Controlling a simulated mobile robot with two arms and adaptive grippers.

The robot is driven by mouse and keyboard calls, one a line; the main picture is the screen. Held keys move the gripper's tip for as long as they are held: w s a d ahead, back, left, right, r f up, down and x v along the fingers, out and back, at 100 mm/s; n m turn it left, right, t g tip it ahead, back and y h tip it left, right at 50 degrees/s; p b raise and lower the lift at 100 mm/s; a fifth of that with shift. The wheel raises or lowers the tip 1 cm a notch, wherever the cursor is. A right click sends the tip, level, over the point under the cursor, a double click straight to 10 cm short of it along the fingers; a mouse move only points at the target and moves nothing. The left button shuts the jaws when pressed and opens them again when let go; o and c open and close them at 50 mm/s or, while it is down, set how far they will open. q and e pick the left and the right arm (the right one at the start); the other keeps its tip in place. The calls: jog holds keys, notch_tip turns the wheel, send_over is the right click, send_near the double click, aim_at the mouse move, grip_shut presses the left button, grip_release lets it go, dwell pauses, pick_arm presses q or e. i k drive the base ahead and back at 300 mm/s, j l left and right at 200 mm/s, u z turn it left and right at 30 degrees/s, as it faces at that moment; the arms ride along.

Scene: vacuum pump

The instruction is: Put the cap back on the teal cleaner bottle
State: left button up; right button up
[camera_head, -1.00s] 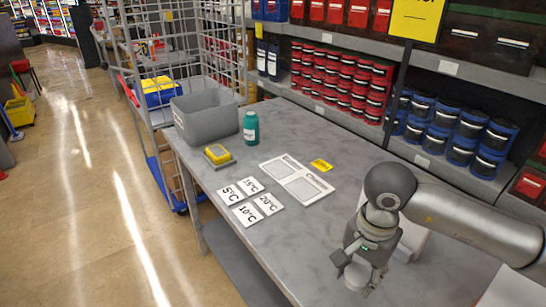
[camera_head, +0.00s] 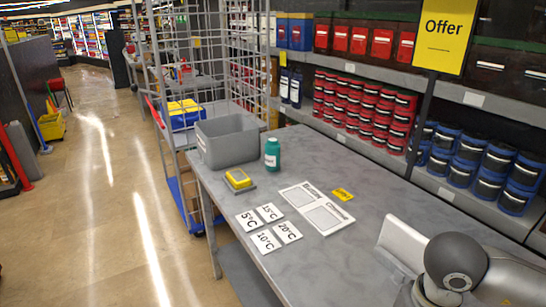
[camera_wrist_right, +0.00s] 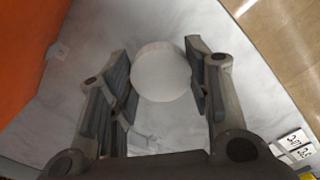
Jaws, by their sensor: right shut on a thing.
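The teal bottle (camera_head: 272,154) stands upright on the grey table, at the right side of the grey bin. Its top is too small to make out clearly. In the right wrist view, my right gripper (camera_wrist_right: 161,76) is shut on a round white cap (camera_wrist_right: 162,72), whose flat face shows between the two fingers. In the head view my right arm (camera_head: 470,270) shows at the bottom right corner, and its gripper is outside the picture. My right gripper is well away from the bottle. My left gripper is in neither view.
On the grey table (camera_head: 330,245) are a grey bin (camera_head: 228,140), a yellow-topped device (camera_head: 239,179), several temperature cards (camera_head: 265,241), a white two-panel sheet (camera_head: 317,208) and a yellow tag (camera_head: 343,194). A white panel (camera_head: 403,243) stands near my arm. Shelves of jars line the back.

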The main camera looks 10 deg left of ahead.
aim_at(272, 148)
jog(key=i+j+z, duration=0.3)
jog(key=j, duration=0.35)
jog(key=i+j+z, duration=0.15)
jog(key=j, duration=0.2)
jog(key=i+j+z, duration=0.15)
jog(key=j, duration=0.2)
